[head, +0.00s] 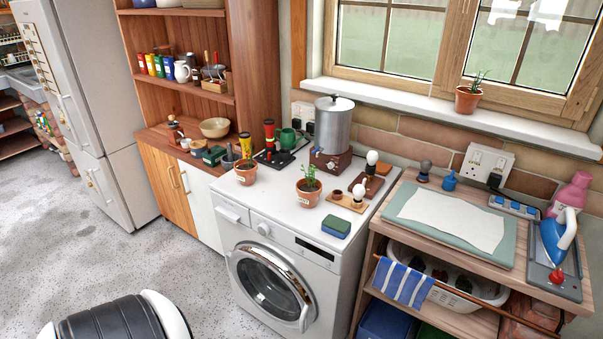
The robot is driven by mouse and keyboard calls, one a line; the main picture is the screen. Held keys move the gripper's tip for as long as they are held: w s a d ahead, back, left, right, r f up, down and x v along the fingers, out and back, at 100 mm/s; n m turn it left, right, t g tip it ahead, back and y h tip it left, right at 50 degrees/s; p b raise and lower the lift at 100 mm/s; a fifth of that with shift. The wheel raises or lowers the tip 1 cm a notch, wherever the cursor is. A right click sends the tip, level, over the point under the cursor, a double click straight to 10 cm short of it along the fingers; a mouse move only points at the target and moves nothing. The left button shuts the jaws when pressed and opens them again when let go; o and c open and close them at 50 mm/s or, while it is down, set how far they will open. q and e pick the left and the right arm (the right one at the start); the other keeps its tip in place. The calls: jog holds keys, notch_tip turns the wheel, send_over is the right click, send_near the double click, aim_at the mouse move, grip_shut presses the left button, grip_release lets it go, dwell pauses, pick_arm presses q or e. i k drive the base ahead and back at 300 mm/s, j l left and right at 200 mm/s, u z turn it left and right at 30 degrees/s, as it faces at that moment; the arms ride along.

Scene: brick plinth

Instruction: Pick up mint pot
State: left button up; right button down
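A terracotta pot with a leafy green plant and a pale label (309,196) stands upright on the white washing machine (350,240), near its front edge. A second labelled terracotta pot (246,176) with low, sparse growth stands to its left. A third terracotta pot (468,102) with a thin green plant stands on the windowsill. The labels are too small to read, so I cannot tell for sure which pot is the mint; the middle one has the fullest leaves. Neither of my grippers shows in the head view.
A green and blue sponge (336,227) and a wooden board with small bulbs (347,202) lie near the middle pot. A metal urn (333,125) stands behind. The ironing bench (440,225) is at right, a wooden shelf unit (190,100) at left. Grey floor lies open at left.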

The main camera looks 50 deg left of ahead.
aim_at(308, 190)
jog(key=i+u, duration=0.1)
jog(key=u, duration=0.35)
jog(key=i+l+u, duration=0.1)
jog(key=u, duration=0.35)
jog(key=l+u, duration=0.1)
jog(key=u, duration=0.4)
jog(key=i+l+u, duration=0.1)
jog(key=u, duration=0.35)
